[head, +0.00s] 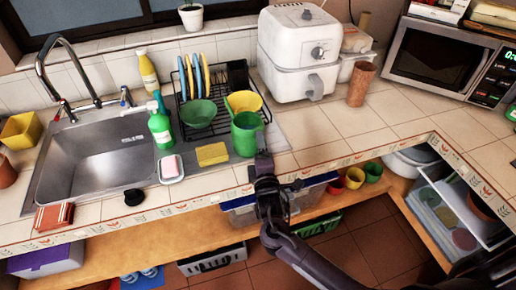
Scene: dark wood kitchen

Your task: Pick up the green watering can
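The green watering can (244,136) stands upright on the counter near its front edge, in front of the dish rack and to the right of the yellow sponge. My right gripper (263,158) is at the counter edge, just at the lower right of the can, its arm reaching up from the bottom right. The fingers are small and dark. I cannot tell whether they touch the can or how far apart they are. My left gripper is not in view.
A yellow sponge (212,154), a green soap bottle (160,126) and a dish rack (184,82) with a green bowl (199,114) and a yellow bowl (243,102) crowd the left. A white air fryer (290,50) stands behind. Counter to the right is clear.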

